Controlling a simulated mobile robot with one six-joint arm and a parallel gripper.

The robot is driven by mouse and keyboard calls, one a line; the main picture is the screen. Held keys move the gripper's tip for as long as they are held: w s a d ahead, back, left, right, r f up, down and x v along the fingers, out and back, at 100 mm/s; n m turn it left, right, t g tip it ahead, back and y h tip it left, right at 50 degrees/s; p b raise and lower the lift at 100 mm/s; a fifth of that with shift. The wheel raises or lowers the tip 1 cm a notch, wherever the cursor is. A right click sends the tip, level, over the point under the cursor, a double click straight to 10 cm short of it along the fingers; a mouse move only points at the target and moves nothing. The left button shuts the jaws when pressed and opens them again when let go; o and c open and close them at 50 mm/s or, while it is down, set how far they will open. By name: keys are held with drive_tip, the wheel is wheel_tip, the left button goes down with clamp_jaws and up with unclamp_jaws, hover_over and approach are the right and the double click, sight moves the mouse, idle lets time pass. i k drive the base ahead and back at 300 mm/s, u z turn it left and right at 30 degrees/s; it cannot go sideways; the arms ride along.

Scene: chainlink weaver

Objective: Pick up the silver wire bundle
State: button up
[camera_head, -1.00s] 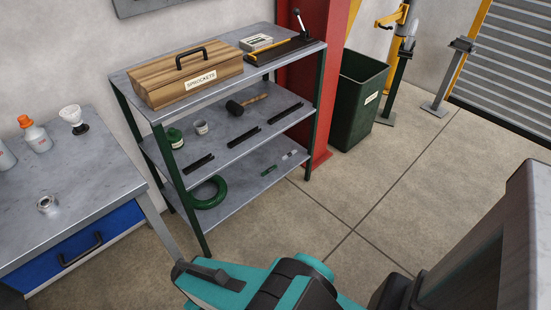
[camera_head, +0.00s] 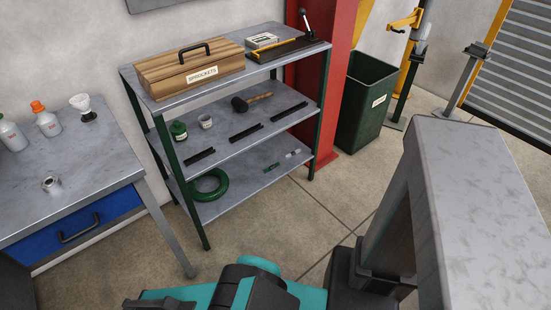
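A small pale silver piece (camera_head: 293,153) lies on the bottom shelf of the rack, near its right end. It may be the silver wire bundle, but it is too small to tell. My teal and dark arm shows at the bottom edge, well in front of the rack. I cannot make out my gripper's fingers.
The shelf rack (camera_head: 215,210) also holds a wooden box (camera_head: 190,72), a mallet (camera_head: 252,101), black strips and a green ring (camera_head: 208,187). A workbench (camera_head: 110,165) stands left, a green bin (camera_head: 365,105) right beside a red column (camera_head: 333,100). Open floor lies in front.

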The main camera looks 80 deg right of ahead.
sight(294, 153)
drive_tip(key=z, duration=0.3)
drive_tip(key=k, duration=0.2)
drive_tip(key=u, duration=2.15)
drive_tip(key=k, duration=2.7)
drive_tip(key=z, duration=0.05)
